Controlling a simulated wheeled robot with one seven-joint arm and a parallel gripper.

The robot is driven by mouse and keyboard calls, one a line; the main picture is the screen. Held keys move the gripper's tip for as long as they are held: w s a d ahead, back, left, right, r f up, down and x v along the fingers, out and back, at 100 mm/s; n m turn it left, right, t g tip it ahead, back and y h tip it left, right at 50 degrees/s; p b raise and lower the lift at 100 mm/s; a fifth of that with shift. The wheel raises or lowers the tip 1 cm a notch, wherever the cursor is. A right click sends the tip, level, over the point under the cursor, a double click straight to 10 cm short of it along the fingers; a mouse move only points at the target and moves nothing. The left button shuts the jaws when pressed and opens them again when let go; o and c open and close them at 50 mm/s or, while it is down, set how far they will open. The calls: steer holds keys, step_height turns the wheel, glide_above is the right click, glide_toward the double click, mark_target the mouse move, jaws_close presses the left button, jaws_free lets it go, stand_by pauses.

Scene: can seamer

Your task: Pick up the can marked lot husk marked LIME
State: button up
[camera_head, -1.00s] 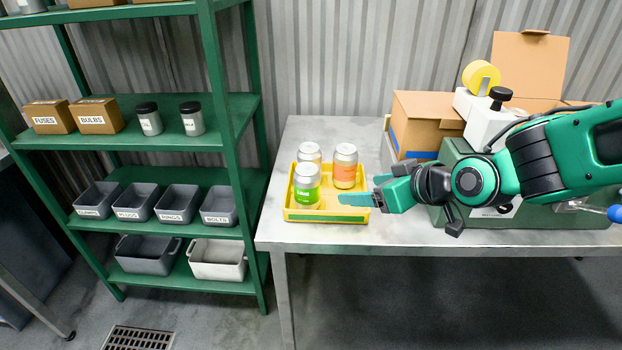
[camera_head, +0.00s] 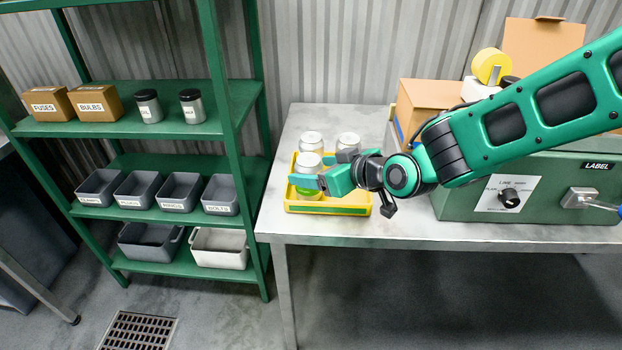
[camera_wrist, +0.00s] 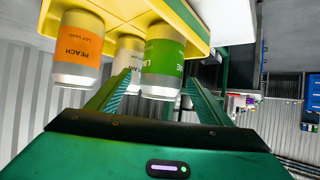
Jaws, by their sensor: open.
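The lime can (camera_head: 309,163), silver-topped with a green label, stands at the front left of a yellow tray (camera_head: 345,209). My gripper (camera_head: 316,169) is open at its upper part, one finger crossing in front of it and the other behind. In the wrist view the green can (camera_wrist: 164,62) shows between the two open fingers (camera_wrist: 160,84); I cannot tell whether they touch it. Its lot word is not readable. An orange peach can (camera_wrist: 76,48) and a pale-labelled can (camera_wrist: 128,54) stand close by in the same tray.
The tray is on a grey metal table (camera_head: 330,231). A green machine (camera_head: 540,205) and cardboard boxes (camera_head: 430,95) stand to the right. A green shelf (camera_head: 170,128) with bins is at the left. The table's front left is clear.

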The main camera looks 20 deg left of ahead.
steer(key=shift+x, duration=1.5)
steer(key=c, duration=1.4)
steer(key=shift+r, duration=0.1)
steer(key=shift+r, duration=0.15)
